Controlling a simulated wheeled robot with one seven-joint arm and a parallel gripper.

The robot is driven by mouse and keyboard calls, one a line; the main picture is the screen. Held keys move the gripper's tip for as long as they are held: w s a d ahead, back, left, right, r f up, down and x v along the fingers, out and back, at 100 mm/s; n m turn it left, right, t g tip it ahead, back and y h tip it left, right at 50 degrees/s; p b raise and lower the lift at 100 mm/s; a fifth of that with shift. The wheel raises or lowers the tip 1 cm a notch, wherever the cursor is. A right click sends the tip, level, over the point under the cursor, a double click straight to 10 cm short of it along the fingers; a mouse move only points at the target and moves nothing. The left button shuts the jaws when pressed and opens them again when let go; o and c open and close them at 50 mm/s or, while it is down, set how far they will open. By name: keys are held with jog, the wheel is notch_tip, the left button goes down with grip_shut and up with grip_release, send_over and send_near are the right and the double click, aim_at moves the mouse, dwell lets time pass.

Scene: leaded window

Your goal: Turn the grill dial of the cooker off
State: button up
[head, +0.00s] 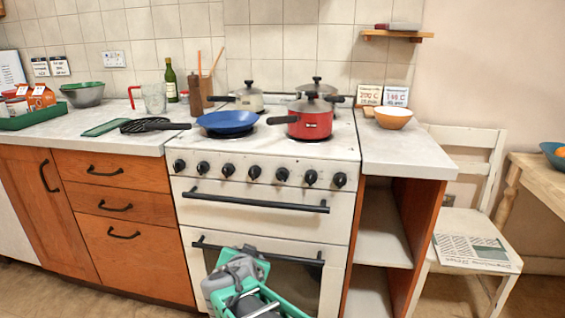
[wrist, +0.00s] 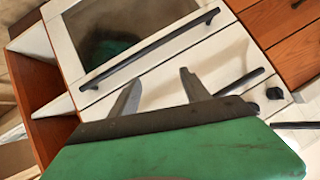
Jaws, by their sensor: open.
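The white cooker (head: 265,217) stands in the middle of the head view. A row of several black dials (head: 254,172) runs along its front panel above the oven handles. I cannot tell which one is the grill dial, and the settings are too small to read. My gripper is in front of the lower oven door, below the dials and apart from them, in the head view. In the wrist view my gripper (wrist: 160,92) has its two grey fingers spread with nothing between them. One black dial (wrist: 275,93) shows at the right of that view, beyond the fingers.
Two black oven handles (head: 255,199) stick out below the dials. A blue pan (head: 227,121), a red pot (head: 311,123) and other pots sit on the hob. Open shelves (head: 379,236) and a white chair (head: 467,223) stand to the right; wooden drawers (head: 121,205) are to the left.

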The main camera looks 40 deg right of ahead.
aim_at(281, 179)
jog(key=d+r+m+t+h+p, duration=0.3)
jog(key=d+r+m+h, duration=0.25)
jog(key=d+r, duration=0.75)
jog(key=shift+h, duration=0.35)
jog(key=w+d, duration=0.1)
jog(key=w+d+r, duration=0.1)
jog(key=w, duration=0.1)
jog(key=w+d+b, duration=0.1)
jog(key=shift+w+d+r, duration=0.1)
jog(key=shift+w+r, duration=0.25)
jog(key=shift+w, duration=0.05)
jog(key=shift+c, duration=0.2)
jog(key=shift+f, duration=0.1)
grip_shut()
